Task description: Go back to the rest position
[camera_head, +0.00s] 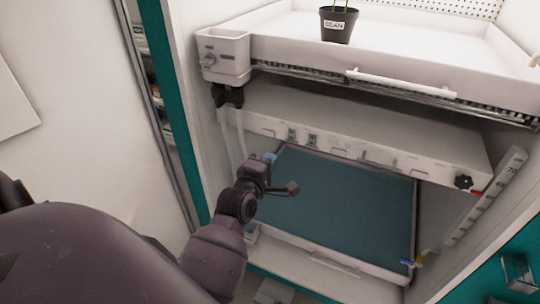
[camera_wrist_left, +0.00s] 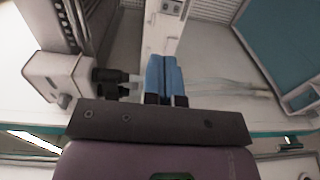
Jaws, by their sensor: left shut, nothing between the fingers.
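My left gripper (camera_head: 269,158) is in front of the growth chamber, near the left end of the lower opening. Its blue fingers also show in the left wrist view (camera_wrist_left: 165,75), side by side and shut with nothing between them. My dark left arm comes in from the lower left of the head view. My right gripper is not in view.
A white tray (camera_head: 400,58) on the upper shelf bears a black labelled pot (camera_head: 338,25). A white box with a tap (camera_head: 223,55) hangs at its left corner. Below are a white shelf panel (camera_head: 370,125) and a blue-green mat (camera_head: 345,200).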

